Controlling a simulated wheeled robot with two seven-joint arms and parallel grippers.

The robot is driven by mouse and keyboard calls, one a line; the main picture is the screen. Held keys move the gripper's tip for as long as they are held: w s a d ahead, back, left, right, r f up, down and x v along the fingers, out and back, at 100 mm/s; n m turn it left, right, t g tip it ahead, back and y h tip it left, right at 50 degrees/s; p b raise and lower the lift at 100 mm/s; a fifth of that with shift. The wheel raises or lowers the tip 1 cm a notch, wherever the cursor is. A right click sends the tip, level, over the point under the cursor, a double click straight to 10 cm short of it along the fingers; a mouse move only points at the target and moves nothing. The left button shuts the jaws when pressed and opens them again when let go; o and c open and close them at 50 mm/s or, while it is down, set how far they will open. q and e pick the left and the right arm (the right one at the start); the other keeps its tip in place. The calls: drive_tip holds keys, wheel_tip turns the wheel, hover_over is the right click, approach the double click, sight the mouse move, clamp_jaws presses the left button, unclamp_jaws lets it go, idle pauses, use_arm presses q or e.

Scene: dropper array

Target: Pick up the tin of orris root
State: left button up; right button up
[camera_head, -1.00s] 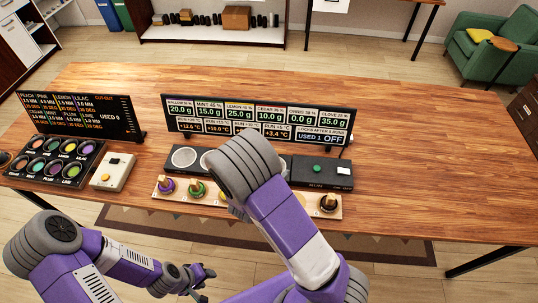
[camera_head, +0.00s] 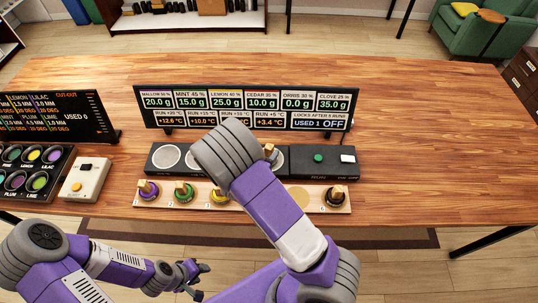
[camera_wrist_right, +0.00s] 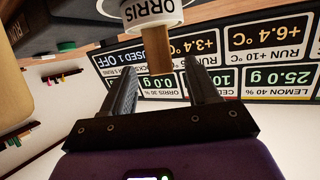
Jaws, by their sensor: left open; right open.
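The tin of orris root (camera_wrist_right: 152,12) is a white-and-dark tin with an ORRIS label and a wooden knob, at the top of the right wrist view, where it appears upside down. My right gripper (camera_wrist_right: 160,84) is open, its two fingers on either side of the knob's end, with gaps on both sides. In the head view my right forearm hides most of that area; a small brown knob (camera_head: 269,149) shows beside it, over the dark device. My left gripper (camera_head: 192,277) is open and empty, low in front of the table's near edge.
A wooden rack (camera_head: 245,206) holds mallow-side purple, green and yellow tins and a dark tin (camera_head: 335,197) at its right end. The dark device (camera_head: 300,163) and the display board (camera_head: 245,107) stand behind it. A beige box (camera_head: 85,180) is left. The right tabletop is clear.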

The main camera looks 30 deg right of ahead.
sight(267, 150)
drive_tip(key=x, duration=0.3)
drive_tip(key=shift+w+d+f, duration=0.15)
drive_tip(key=shift+w+d, duration=0.05)
drive_tip(key=shift+d, duration=0.05)
clamp_jaws()
